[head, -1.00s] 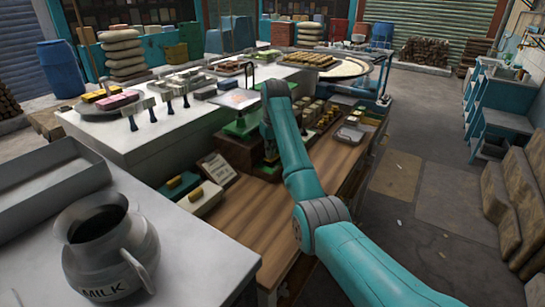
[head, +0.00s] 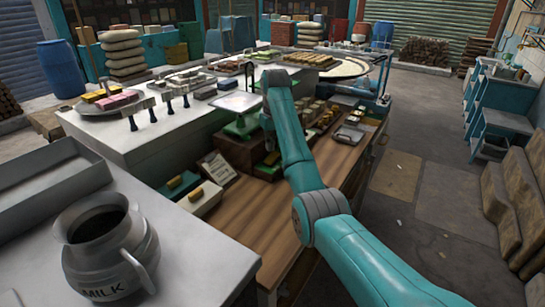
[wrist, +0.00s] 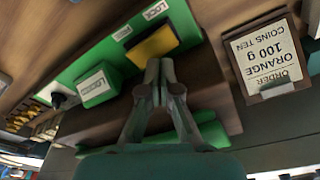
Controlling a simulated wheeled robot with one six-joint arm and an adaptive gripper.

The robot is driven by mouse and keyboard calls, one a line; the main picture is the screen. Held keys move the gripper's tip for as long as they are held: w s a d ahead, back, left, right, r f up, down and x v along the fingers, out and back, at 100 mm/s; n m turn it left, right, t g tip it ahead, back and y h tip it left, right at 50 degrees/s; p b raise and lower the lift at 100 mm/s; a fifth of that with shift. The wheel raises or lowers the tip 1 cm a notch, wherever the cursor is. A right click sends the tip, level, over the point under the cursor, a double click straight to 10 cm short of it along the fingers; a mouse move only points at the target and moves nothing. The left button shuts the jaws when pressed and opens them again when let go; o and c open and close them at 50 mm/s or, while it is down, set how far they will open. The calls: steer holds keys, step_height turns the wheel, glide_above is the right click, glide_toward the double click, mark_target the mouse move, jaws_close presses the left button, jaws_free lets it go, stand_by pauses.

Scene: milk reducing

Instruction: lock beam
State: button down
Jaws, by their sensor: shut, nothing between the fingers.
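In the head view my arm hides the gripper and part of the scale. I cannot clearly pick out the beam.
An order card (wrist: 268,55) reading ORANGE 100 g stands beside the scale. Trays with yellow blocks (head: 205,197) lie in front of it on the counter. A milk jug (head: 105,250) is at the near left. The wooden counter (head: 245,225) is bare in front.

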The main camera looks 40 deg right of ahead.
mark_target(270, 159)
steer(key=shift+r, duration=1.8)
